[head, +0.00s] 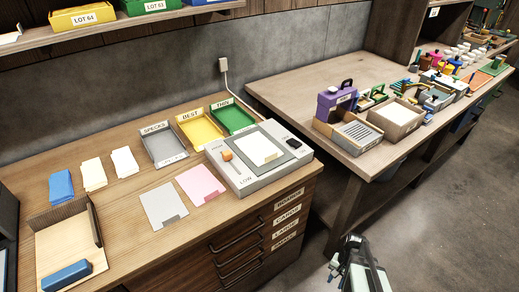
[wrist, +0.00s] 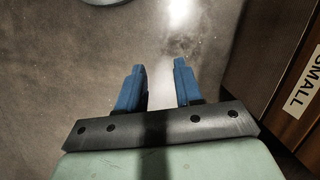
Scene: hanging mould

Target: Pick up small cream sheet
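My gripper (wrist: 160,72) shows two blue fingers held apart with nothing between them, over the bare floor. In the head view the end of my arm (head: 358,266) is at the bottom, right of the drawer front and away from the desktop items. Two stacks of small cream sheets, a left one (head: 93,174) and a right one (head: 124,162), lie on the left desk. Another cream or white sheet or block (head: 259,148) sits on the grey device (head: 232,178). I cannot tell which of these is the sheet named.
A blue stack (head: 61,185), grey sheet (head: 163,207) and pink sheet (head: 200,185) lie on the desk. Grey, yellow (head: 199,129) and green trays stand behind. A cardboard tray (head: 68,240) holds a blue block. Labelled drawers (head: 287,215) face the floor; the right bench is cluttered.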

